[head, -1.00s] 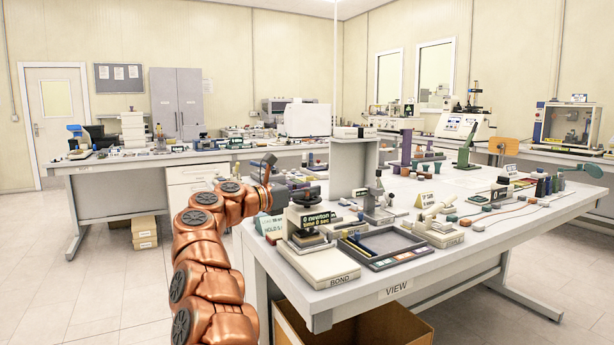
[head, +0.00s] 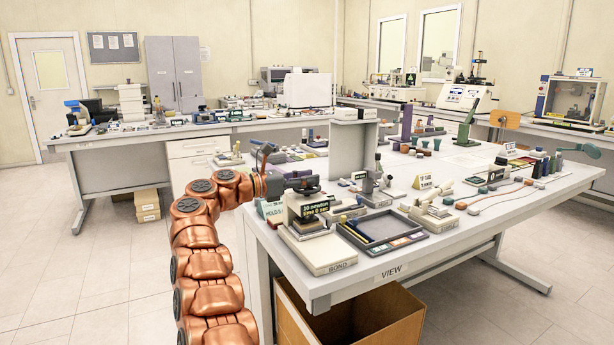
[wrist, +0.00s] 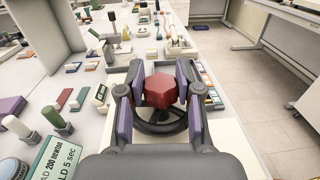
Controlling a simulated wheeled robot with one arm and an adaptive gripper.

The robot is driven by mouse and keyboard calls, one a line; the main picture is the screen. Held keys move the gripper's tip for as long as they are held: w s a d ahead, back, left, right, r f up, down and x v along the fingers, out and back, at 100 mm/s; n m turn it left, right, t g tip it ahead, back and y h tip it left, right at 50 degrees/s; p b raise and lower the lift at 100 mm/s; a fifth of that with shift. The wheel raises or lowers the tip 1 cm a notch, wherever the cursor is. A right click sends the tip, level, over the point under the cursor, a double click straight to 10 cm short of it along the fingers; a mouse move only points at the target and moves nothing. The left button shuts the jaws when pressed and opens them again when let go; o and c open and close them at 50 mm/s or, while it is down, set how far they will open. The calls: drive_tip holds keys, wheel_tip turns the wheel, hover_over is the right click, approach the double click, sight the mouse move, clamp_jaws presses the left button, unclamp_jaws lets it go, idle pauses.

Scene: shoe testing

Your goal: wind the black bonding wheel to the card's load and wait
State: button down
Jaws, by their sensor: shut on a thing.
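The bonding press (head: 325,252), labelled BOND, stands at the table's near left corner. Its black wheel (wrist: 158,127) lies level on top, with a red six-sided hub (wrist: 161,90) at its middle. My gripper (wrist: 162,84) reaches over it from the left, its purple-padded fingers shut on the hub from both sides; in the head view my gripper (head: 297,182) hides part of the wheel. The press's display (head: 317,209) seems to read 10 newton, time 0 sec. The green card (wrist: 58,157) shows load 200 newton, hold 5 sec; it stands left of the press (head: 271,210).
A dark-rimmed tray (head: 382,244) lies right of the press. A grey upright panel (head: 352,150) stands behind it. Small tools and samples crowd the table. Open floor lies left of the table, and a cardboard box (head: 350,318) sits under it.

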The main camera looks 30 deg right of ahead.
drive_tip(key=shift+f, duration=0.1)
drive_tip(key=c, duration=0.7)
unclamp_jaws()
drive_tip(key=shift+c, duration=0.2)
drive_tip(key=w+a, duration=0.1)
drive_tip(key=a, duration=1.1)
drive_tip(key=shift+w, duration=0.4)
